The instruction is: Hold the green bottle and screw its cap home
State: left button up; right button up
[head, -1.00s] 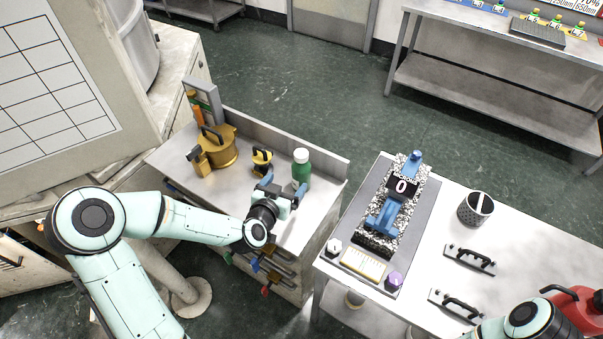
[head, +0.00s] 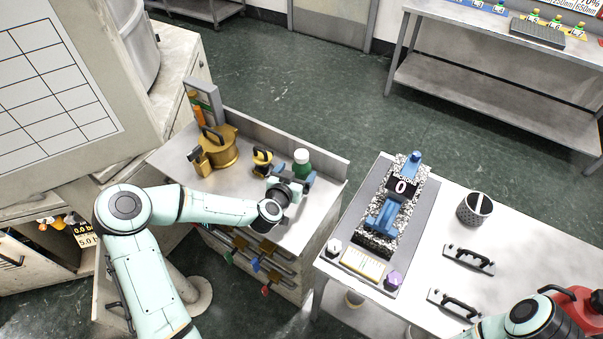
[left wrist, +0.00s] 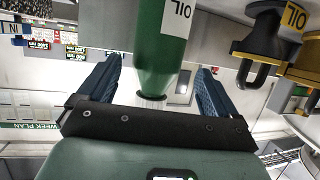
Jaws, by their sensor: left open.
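The green bottle (head: 303,170) stands upright on the steel bench top, near its raised back edge. A white cap (head: 301,156) sits on its top; I cannot tell how tight it is. My left gripper (head: 292,179) is open at the near side of the bottle and hides its lower part. In the left wrist view the bottle (left wrist: 165,45), with an OIL label, shows between the two blue fingers, with a gap on each side. Its cap there is mostly hidden behind the gripper body. My right gripper is out of view; only part of that arm shows at bottom right.
A brass pot (head: 218,150) and a small yellow-and-black item (head: 262,161) stand left of the bottle. The bench's raised edge (head: 250,127) runs behind it. The right table holds a blue fixture (head: 385,217), a mesh cup (head: 475,209) and black handles.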

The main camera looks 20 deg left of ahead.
pick_arm(q)
jog(key=x, duration=0.2)
jog(key=p+x, duration=0.1)
jog(key=x, duration=0.1)
jog(key=shift+w+d, duration=0.1)
jog(key=shift+d, duration=0.1)
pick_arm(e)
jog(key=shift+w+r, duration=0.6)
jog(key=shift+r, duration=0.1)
pick_arm(q)
jog(key=shift+r, duration=0.1)
jog(key=c, duration=1.4)
jog(key=shift+o, duration=0.2)
notch_tip(320, 180, up, 20)
jog(key=p, duration=0.1)
jog(key=shift+p, duration=0.35)
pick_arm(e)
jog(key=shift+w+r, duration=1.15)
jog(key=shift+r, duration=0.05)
